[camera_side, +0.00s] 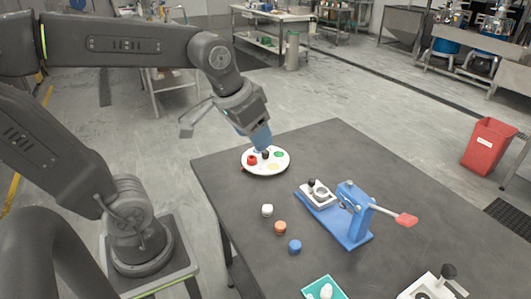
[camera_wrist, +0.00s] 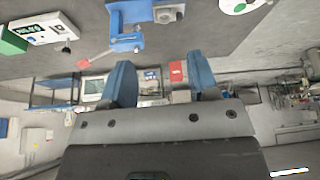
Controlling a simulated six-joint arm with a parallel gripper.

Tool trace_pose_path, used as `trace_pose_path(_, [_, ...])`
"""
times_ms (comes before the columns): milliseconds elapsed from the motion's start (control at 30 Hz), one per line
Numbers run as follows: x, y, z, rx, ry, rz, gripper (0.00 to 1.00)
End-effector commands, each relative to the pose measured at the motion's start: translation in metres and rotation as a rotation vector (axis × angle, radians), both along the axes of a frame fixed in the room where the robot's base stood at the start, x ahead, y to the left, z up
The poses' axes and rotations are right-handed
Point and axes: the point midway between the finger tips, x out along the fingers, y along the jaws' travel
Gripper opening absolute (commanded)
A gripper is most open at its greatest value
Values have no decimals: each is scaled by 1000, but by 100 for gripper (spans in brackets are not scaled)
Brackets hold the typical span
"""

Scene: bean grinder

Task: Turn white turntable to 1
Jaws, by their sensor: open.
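The white turntable (camera_side: 282,162) lies at the far left corner of the dark table in the side view. It carries a red piece (camera_side: 252,160), a small black knob (camera_side: 265,154) near its middle, and a green and a yellow spot. My gripper (camera_side: 262,142) is over the turntable's back part, its blue fingers pointing down close to the knob; contact cannot be told. In the wrist view my gripper (camera_wrist: 162,78) has its two blue fingers wide apart with nothing between them. Part of the turntable (camera_wrist: 240,4) shows at the top edge there. No number 1 is readable.
A blue lever press (camera_side: 352,215) with a red handle stands right of the turntable. White, orange and blue (camera_side: 295,246) small pieces lie in front of it. A teal tray (camera_side: 322,288) and a white device (camera_side: 432,288) are at the near edge. Bare table lies behind the press.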

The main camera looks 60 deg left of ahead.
Motion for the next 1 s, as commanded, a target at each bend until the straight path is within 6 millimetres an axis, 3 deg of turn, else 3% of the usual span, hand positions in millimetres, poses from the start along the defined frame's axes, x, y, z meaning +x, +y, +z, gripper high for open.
trace_pose_path(100, [44, 32, 1, -10, 73, 86, 55])
trace_pose_path(267, [97, 84, -11, -31, 160, 193, 55])
trace_pose_path(500, [155, 180, -58, -82, 284, 349, 55])
trace_pose_path(600, [167, 217, -83, -104, 327, 403, 55])
trace_pose_path(733, [175, 252, -110, -128, 364, 451, 55])
trace_pose_path(833, [176, 265, -121, -138, 379, 471, 55])
trace_pose_path(1000, [177, 271, -133, -142, 386, 478, 55])
